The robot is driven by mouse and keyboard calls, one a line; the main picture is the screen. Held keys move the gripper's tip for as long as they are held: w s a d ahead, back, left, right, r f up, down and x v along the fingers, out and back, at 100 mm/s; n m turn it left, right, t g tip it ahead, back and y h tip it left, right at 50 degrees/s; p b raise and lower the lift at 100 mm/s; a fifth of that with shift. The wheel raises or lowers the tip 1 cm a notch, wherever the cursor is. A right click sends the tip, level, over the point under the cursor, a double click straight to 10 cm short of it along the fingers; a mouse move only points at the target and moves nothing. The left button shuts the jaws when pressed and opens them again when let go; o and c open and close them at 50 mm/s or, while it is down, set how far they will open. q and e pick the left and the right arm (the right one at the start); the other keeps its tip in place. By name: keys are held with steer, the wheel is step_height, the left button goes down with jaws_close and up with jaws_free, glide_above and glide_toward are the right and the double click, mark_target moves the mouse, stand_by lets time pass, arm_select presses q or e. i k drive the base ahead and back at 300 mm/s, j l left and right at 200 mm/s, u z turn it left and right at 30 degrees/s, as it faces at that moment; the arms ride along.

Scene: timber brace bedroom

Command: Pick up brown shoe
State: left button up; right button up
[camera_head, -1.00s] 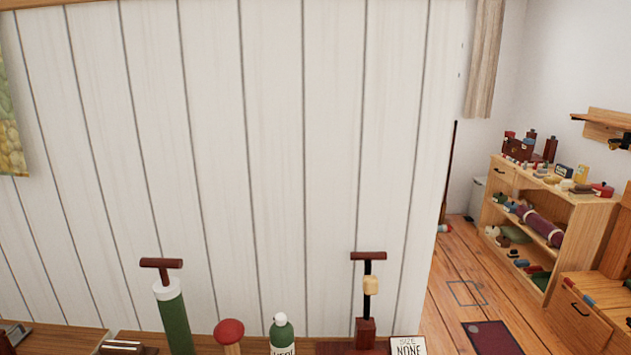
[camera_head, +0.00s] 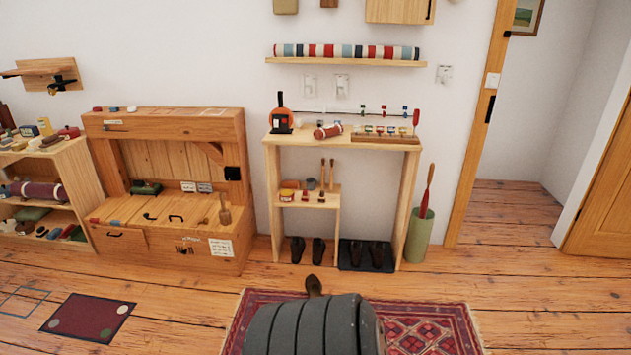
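Dark shoes stand on the floor under the wooden wall console (camera_head: 414,151). One pair, a left shoe (camera_head: 297,249) and a right shoe (camera_head: 318,250), is on bare boards. Another dark brown pair, a left shoe (camera_head: 356,254) and a right shoe (camera_head: 376,254), is on a black mat (camera_head: 345,264). A small brown object (camera_head: 314,284) sits at the rug's back edge behind a grey ribbed form; its lower part is hidden, and I cannot tell whether it is a shoe. Neither of my grippers is in view.
The grey ribbed form (camera_head: 310,328) stands over the patterned red rug (camera_head: 440,330), in front of the console. A wooden bench (camera_head: 125,245) and shelf (camera_head: 85,195) are left. A green bin (camera_head: 419,236) stands right of the console. Floor right of the rug is clear.

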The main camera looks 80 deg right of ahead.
mark_target(314, 290)
steer(key=k+l+z, duration=0.1)
steer(key=z, duration=0.25)
steer(key=k+l+z, duration=0.2)
steer(key=z, duration=0.2)
steer(key=k+l+z, duration=0.1)
steer(key=z, duration=0.25)
steer(key=l+z, duration=0.1)
steer(key=z, duration=1.3)
steer(key=i+l, duration=0.1)
